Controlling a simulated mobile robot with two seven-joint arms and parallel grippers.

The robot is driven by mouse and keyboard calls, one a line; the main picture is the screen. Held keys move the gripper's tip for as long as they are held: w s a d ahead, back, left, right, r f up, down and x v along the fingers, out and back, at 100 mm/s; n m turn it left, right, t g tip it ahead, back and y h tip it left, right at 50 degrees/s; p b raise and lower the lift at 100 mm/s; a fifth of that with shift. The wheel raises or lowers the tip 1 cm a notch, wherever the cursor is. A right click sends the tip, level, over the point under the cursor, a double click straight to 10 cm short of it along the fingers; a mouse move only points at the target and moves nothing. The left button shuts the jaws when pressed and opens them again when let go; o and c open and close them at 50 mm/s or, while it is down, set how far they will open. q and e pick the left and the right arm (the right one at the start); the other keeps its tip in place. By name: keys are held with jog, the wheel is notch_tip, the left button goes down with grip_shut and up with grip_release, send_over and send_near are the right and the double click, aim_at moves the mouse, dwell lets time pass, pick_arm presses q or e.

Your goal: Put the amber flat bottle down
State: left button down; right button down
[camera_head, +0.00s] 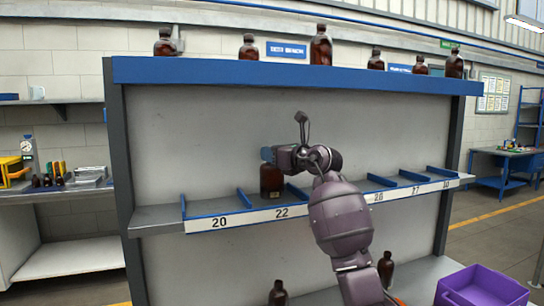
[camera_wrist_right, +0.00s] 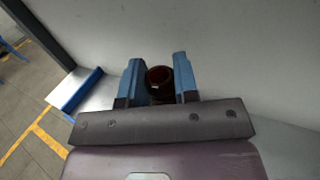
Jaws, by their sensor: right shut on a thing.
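The amber flat bottle (camera_head: 271,181) is upright, dark brown, with a small label near its base. It is at the middle shelf, between blue dividers above the number 22. Its base is at or just above the shelf surface; I cannot tell if it touches. My right gripper (camera_head: 268,154) is shut on its upper part and hides its neck. In the right wrist view the bottle's round mouth (camera_wrist_right: 159,77) is between the two blue fingers of the gripper (camera_wrist_right: 158,80). My left gripper is not in view.
The middle shelf (camera_head: 158,217) has blue dividers and numbered slots, with bare room left of the bottle. Several amber bottles stand on the blue top shelf (camera_head: 215,72). Two bottles (camera_head: 278,293) (camera_head: 385,268) are low down. A purple crate (camera_head: 482,287) is at lower right.

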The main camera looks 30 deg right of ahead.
jog(key=shift+w+f, duration=0.15)
jog(key=shift+f, duration=0.15)
jog(key=shift+f, duration=0.2)
jog(key=c, duration=0.9)
grip_release()
jog(key=shift+o, duration=0.2)
jog(key=shift+r, duration=0.15)
